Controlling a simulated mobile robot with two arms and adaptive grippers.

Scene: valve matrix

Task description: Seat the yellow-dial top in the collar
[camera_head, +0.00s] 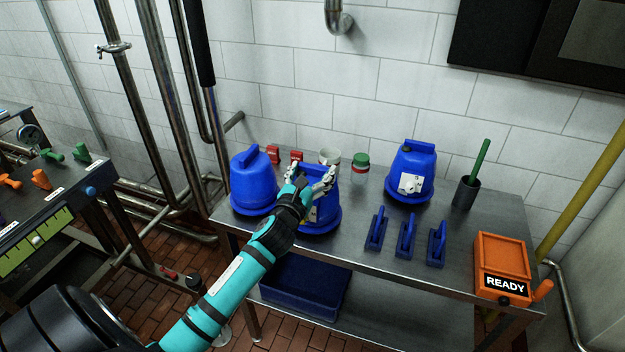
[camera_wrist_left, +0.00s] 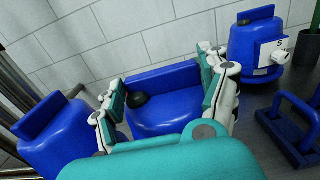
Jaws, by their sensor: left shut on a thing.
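Three blue domed tops with bar handles stand in wide blue bases on the steel table. My left gripper (camera_head: 311,176) is over the middle blue top (camera_head: 318,205), its fingers shut on the top's raised handle. In the left wrist view the blue handle (camera_wrist_left: 163,78) lies between the two white-and-teal fingers. The middle top looks upright, low at its wide blue rim (camera_head: 325,226); my arm hides much of it, and I cannot tell whether it is fully down. No yellow dial shows clearly. My right gripper is not in view.
A left blue top (camera_head: 253,182) and a right blue top (camera_head: 411,168) with a white plate stand on either side. Several blue handled tools (camera_head: 406,236) lie to the right, near an orange READY box (camera_head: 503,264). A green-lidded jar (camera_head: 360,165) and a dark cup (camera_head: 465,194) stand behind.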

